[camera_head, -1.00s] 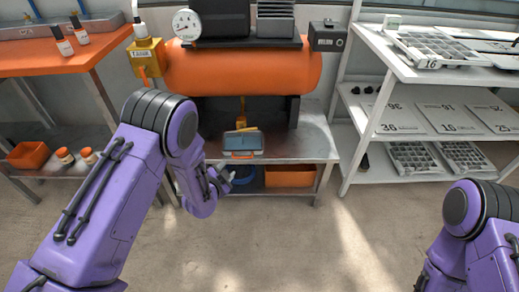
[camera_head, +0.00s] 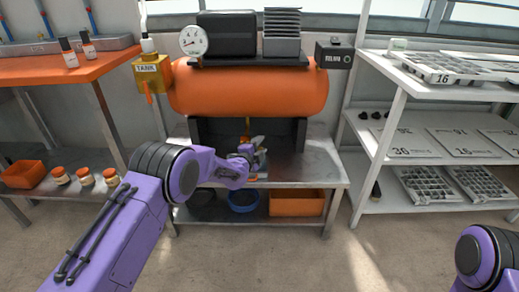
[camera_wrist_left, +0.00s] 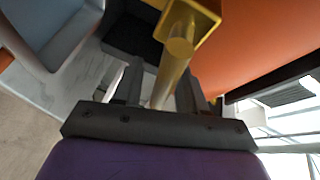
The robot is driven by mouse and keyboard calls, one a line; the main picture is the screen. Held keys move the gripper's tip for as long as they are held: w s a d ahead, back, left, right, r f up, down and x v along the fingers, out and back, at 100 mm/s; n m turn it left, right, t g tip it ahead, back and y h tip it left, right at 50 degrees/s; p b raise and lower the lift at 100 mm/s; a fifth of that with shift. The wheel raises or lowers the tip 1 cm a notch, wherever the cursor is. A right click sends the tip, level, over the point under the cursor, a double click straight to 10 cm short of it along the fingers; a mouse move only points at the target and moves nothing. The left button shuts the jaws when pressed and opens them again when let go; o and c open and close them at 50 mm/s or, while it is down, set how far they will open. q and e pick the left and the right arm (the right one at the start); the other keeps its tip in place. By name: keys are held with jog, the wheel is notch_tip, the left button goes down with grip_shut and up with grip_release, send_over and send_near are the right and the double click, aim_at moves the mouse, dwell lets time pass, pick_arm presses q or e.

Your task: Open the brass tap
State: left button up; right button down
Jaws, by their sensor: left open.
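The brass tap (camera_head: 247,122) hangs under the middle of the orange tank (camera_head: 250,92). Its lower part is hidden behind my left gripper (camera_head: 257,147) in the head view. In the left wrist view the brass tap (camera_wrist_left: 179,50) shows large, a round brass stem below a square block. My left gripper (camera_wrist_left: 160,90) is open, with one finger on each side of the brass stem. Whether a finger touches it I cannot tell. My right arm shows at the lower right of the head view; its gripper is out of view.
A yellow box marked TANK (camera_head: 148,73) with an orange lever is left of the tank, below a round gauge (camera_head: 193,41). The steel bench (camera_head: 318,172) is clear at right. Below are a blue bowl (camera_head: 243,208) and orange bin (camera_head: 296,203). White shelves (camera_head: 397,125) stand right.

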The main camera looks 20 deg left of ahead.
pick_arm(q)
grip_shut()
jog(key=shift+s+a+r+n+t+y+b, duration=0.25)
jog(key=shift+a+r+n+t+y+b, duration=0.6)
jog(key=shift+n, duration=2.1)
jog(key=shift+s+a+r+n+t+y+b, duration=0.2)
jog(key=shift+a+r+n+t+y+b, duration=0.7)
jog(key=shift+n, duration=2)
jog(key=shift+s+a+r+n+t+y+b, duration=0.25)
jog(key=shift+a+r+n+t+y+b, duration=0.6)
jog(key=shift+n, duration=2.1)
jog(key=shift+d+f+t+h+p, duration=0.15)
jog(key=shift+f+t+h+p, duration=0.15)
jog(key=shift+f+h+p, duration=0.1)
